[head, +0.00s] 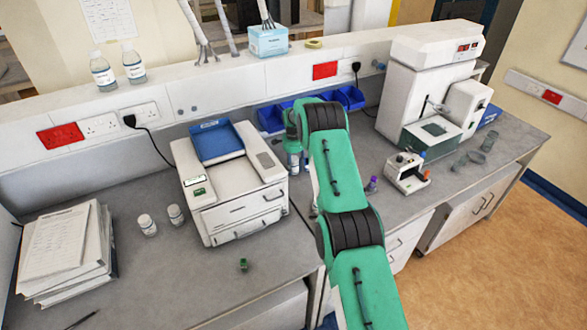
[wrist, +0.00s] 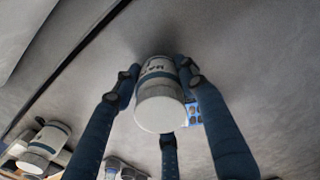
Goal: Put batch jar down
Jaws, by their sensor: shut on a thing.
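The batch jar (wrist: 160,108) is a white jar with a round pale lid and a dark-lettered label. In the wrist view it sits between the dark blue fingers of my gripper (wrist: 158,84), which are shut on it, its lid towards the camera. The grey bench top (wrist: 250,45) lies behind the jar; I cannot tell whether its base touches it. In the head view my green arm reaches over the bench to the right of the white printer-like machine (head: 232,190) and hides most of the gripper and jar.
Two white jars (head: 147,225) stand left of the machine. Blue bins (head: 350,97) line the back wall. A small white instrument (head: 406,174) and a purple-capped vial (head: 372,184) stand right of my arm.

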